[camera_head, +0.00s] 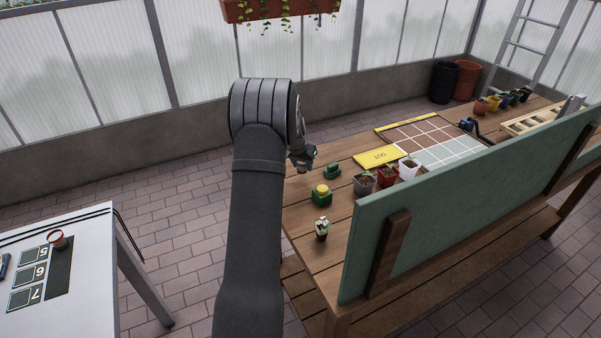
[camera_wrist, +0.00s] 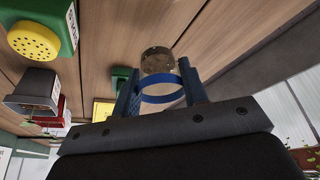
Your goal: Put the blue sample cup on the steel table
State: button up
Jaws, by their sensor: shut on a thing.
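My gripper (camera_head: 303,158) is over the near-left edge of the wooden bench. In the wrist view its two blue fingers (camera_wrist: 160,92) are shut on the blue sample cup, which has a blue band (camera_wrist: 162,99) and a speckled grey-brown end (camera_wrist: 157,60). In the head view the cup is mostly hidden by the gripper. The steel table (camera_head: 90,246) is at the lower left, well apart from my gripper. A red-rimmed cup (camera_head: 57,240) stands on it beside a dark strip and squares marked 5, 6 and 7.
The wooden bench (camera_head: 338,222) holds a green box with a yellow top (camera_head: 321,194), a smaller green box (camera_head: 332,171), a small potted plant (camera_head: 322,229) and several pots. A green panel (camera_head: 470,205) stands along its side. Open paved floor (camera_head: 190,220) lies between bench and steel table.

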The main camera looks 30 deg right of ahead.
aim_at(300, 172)
jog(key=shift+w+a+f, duration=0.2)
jog(key=shift+w+f, duration=0.1)
jog(key=shift+f, duration=1.65)
jog(key=shift+f, duration=0.15)
jog(key=o, duration=1)
jog(key=shift+c, duration=0.2)
jog(key=v, duration=1.6)
jog(key=shift+a, duration=0.35)
jog(key=shift+o, duration=0.6)
jog(key=shift+s+a+r, duration=0.1)
jog(key=shift+a+r, duration=0.05)
jog(key=shift+r, duration=0.4)
